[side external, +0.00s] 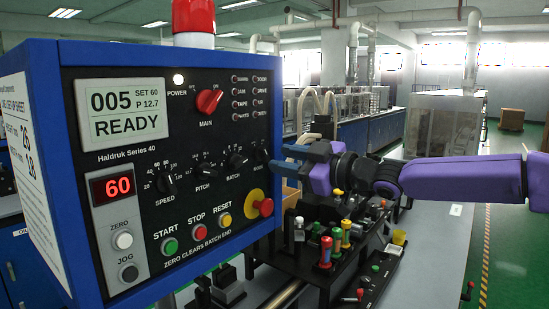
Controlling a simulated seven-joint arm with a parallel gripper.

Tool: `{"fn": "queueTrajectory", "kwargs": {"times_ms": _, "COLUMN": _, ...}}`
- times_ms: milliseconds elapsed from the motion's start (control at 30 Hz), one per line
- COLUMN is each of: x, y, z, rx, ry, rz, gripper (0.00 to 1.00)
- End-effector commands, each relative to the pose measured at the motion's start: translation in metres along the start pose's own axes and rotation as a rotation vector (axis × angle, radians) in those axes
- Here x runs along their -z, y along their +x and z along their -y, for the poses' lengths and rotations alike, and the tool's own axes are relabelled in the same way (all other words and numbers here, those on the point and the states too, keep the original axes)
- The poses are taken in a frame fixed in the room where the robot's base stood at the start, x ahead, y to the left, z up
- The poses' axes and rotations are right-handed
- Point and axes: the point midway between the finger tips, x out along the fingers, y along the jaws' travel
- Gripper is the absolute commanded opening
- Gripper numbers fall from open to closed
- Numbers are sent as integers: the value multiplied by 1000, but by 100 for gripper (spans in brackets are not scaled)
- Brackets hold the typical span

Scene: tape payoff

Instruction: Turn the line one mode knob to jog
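The blue control cabinet (155,44) fills the left side, with a black front panel. Its lower knob row has black speed (167,185), pitch (205,172) and batch (237,160) knobs. The mode knob (261,154) is at the row's right end, small in view, and its pointer setting is too small to read. My gripper (283,163) is at the panel's right edge, just right of the mode knob. Its blue fingers are small and partly lost against the blue cabinet frame, so I cannot tell their opening or any contact.
A red main switch (208,101) sits above the knobs. A red mushroom button on a yellow plate (258,203) is below my gripper. Green, red and yellow push buttons line the lower panel. A black fixture with coloured handles (326,252) stands below my wrist.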

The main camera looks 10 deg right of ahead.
Motion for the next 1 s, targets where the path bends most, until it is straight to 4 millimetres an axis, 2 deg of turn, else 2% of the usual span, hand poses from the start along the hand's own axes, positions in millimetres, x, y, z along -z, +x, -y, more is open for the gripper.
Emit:
{"fn": "queueTrajectory", "kwargs": {"times_ms": 100, "x": 0, "y": 13, "z": 1, "rx": 2, "ry": 0, "rz": -1, "gripper": 38}}
{"fn": "queueTrajectory", "kwargs": {"times_ms": 333, "x": 0, "y": 28, "z": 0, "rx": 1, "ry": 1, "rz": -1, "gripper": 38}}
{"fn": "queueTrajectory", "kwargs": {"times_ms": 800, "x": 0, "y": 33, "z": 0, "rx": 0, "ry": 1, "rz": -1, "gripper": 38}}
{"fn": "queueTrajectory", "kwargs": {"times_ms": 867, "x": 0, "y": 33, "z": 0, "rx": 0, "ry": 1, "rz": -1, "gripper": 18}}
{"fn": "queueTrajectory", "kwargs": {"times_ms": 900, "x": 0, "y": 33, "z": 0, "rx": 0, "ry": 1, "rz": -1, "gripper": 5}}
{"fn": "queueTrajectory", "kwargs": {"times_ms": 933, "x": 0, "y": 33, "z": 0, "rx": 0, "ry": 1, "rz": -1, "gripper": 0}}
{"fn": "queueTrajectory", "kwargs": {"times_ms": 1000, "x": 0, "y": 33, "z": 0, "rx": 0, "ry": 1, "rz": -1, "gripper": 0}}
